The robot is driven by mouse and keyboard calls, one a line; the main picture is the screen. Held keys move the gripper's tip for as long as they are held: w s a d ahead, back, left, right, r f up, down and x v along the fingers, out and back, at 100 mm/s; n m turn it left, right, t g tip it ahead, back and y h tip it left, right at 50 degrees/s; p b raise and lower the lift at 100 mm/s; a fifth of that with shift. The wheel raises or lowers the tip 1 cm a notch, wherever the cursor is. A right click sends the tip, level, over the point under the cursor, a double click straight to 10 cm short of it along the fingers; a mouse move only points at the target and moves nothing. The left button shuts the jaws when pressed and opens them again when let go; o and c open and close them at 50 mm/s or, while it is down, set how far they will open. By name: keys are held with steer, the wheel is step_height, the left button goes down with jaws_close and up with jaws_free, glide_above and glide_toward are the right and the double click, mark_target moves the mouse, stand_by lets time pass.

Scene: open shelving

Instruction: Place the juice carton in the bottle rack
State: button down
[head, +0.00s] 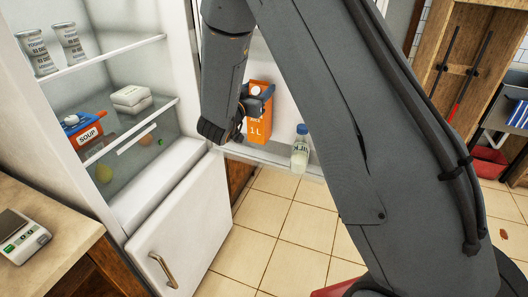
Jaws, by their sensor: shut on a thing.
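The orange juice carton (259,122) with a white cap stands about upright at the open fridge door. My gripper (254,108) is shut on its left side, and my arm hides part of it. The bottle rack (268,157) is the clear shelf low on the inside of the door. The carton's lower end is at the rack's height; I cannot tell whether it rests on the rack floor.
A milk bottle (300,149) stands in the rack to the right of the carton. The fridge shelves hold cans (70,43), a soup box (86,131) and a white container (131,97). A kitchen scale (20,238) sits on the left counter.

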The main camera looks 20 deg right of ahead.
mark_target(259, 131)
steer(key=shift+w+a, duration=0.15)
steer(key=shift+w, duration=0.1)
steer(key=shift+w+f, duration=0.1)
steer(key=shift+f, duration=0.3)
step_height(259, 131, down, 9)
steer(key=p, duration=0.2)
steer(key=c, duration=0.7)
jaws_free()
steer(key=shift+f, duration=0.15)
steer(key=shift+c, duration=0.2)
